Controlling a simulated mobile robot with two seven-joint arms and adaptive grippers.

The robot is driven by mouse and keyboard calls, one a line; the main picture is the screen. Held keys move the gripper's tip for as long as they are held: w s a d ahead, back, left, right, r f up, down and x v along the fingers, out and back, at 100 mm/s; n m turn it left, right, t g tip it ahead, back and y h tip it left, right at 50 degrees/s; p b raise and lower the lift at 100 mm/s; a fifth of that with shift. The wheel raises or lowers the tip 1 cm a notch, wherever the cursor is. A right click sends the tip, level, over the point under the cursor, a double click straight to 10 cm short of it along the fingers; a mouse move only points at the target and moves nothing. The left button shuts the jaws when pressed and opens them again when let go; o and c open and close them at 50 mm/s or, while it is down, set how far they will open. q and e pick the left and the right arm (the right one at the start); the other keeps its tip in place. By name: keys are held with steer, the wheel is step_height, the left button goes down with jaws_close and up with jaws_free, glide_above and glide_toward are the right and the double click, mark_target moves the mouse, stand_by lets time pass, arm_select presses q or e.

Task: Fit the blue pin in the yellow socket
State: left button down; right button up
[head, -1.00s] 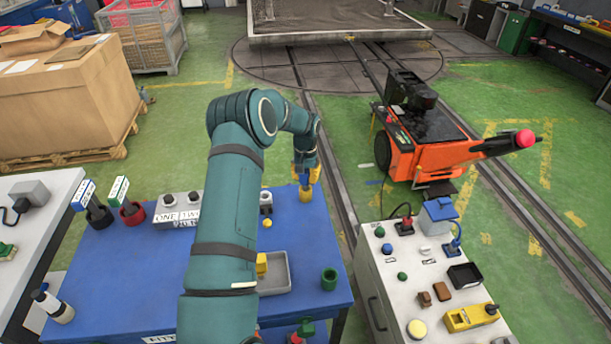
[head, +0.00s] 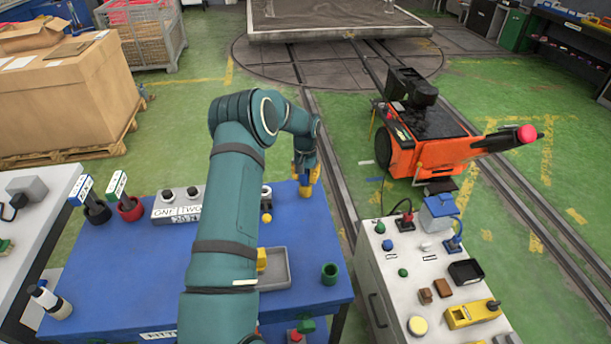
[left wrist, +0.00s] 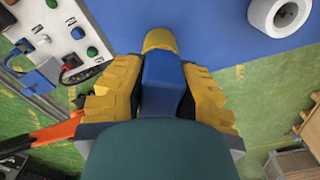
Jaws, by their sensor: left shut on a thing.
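The blue pin (left wrist: 162,82) sits between the yellow fingers of my left gripper (left wrist: 160,95), which is shut on it. The yellow socket (left wrist: 159,40) shows just beyond the pin in the left wrist view, in line with it. In the head view my left gripper (head: 307,178) points down at the far right corner of the blue table, right over the yellow socket (head: 305,191). The fingers hide most of the pin there. I cannot tell whether the pin's lower end is inside the socket. My right gripper is not in view.
The blue table (head: 130,270) also bears a green socket (head: 330,273), a grey tray (head: 275,281) and a switch box (head: 176,206). A white ring-shaped socket (left wrist: 279,16) shows in the left wrist view. A grey cabinet (head: 385,285) stands to the right.

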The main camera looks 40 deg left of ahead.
arm_select(q)
steer(key=shift+f, duration=0.25)
steer(key=c, duration=0.7)
jaws_free()
steer(key=shift+c, duration=0.2)
step_height(320, 180, up, 12)
